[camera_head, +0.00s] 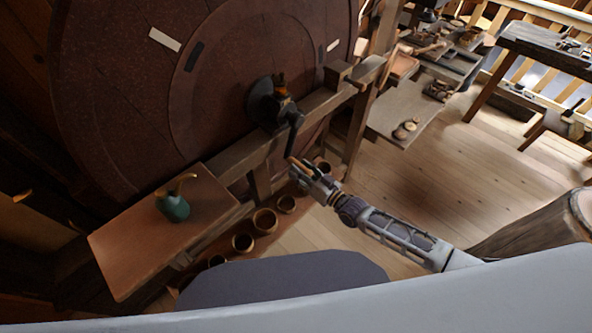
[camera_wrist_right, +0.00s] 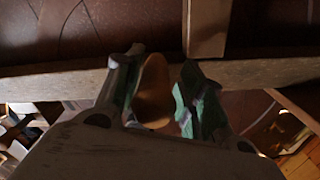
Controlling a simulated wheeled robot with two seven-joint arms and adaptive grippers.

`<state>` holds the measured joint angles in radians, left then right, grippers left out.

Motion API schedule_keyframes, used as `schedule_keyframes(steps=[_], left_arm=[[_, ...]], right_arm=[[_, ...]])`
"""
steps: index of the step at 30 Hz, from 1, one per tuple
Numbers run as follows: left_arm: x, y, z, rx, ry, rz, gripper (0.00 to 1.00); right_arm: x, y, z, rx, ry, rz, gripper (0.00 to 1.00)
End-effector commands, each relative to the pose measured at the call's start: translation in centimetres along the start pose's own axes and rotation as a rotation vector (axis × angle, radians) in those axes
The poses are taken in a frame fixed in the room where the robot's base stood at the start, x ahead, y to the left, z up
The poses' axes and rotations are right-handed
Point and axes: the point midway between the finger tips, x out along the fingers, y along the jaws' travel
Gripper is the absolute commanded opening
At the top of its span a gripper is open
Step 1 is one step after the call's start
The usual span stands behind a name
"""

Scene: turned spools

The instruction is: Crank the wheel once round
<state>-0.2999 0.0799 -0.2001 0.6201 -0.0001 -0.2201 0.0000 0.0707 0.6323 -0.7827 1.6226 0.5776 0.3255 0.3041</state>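The big dark red wheel (camera_head: 130,95) stands upright at the left of the head view, with pale and dark marks on its face. A dark hub (camera_head: 266,103) sits at its lower right, and a black crank arm (camera_head: 293,135) hangs down from it. The wooden crank handle (camera_head: 297,164) is at the arm's lower end. My right gripper (camera_head: 303,170) is at this handle. In the wrist view the tan handle (camera_wrist_right: 153,92) fills the space between the two fingers of the right gripper (camera_wrist_right: 160,92), which look shut on it. My left gripper is not in view.
A wooden beam (camera_head: 322,103) crosses in front of the wheel. A bench (camera_head: 135,245) with a green can (camera_head: 173,206) stands at lower left. Several pots, one a bowl (camera_head: 265,220), stand below the beam. A log (camera_head: 530,225) is at right. Floor (camera_head: 420,190) is open in the middle.

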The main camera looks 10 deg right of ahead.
Motion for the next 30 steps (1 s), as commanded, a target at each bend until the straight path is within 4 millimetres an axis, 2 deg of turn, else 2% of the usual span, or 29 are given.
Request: schedule_keyframes(steps=[15, 30], left_arm=[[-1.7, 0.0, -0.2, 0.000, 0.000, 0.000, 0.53], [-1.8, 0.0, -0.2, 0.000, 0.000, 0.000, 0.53]], right_arm=[[0.1, -2.6, -0.6, 0.180, 0.004, 0.001, 0.39], [0.1, -2.9, -0.6, 0.202, 0.005, 0.001, 0.39]])
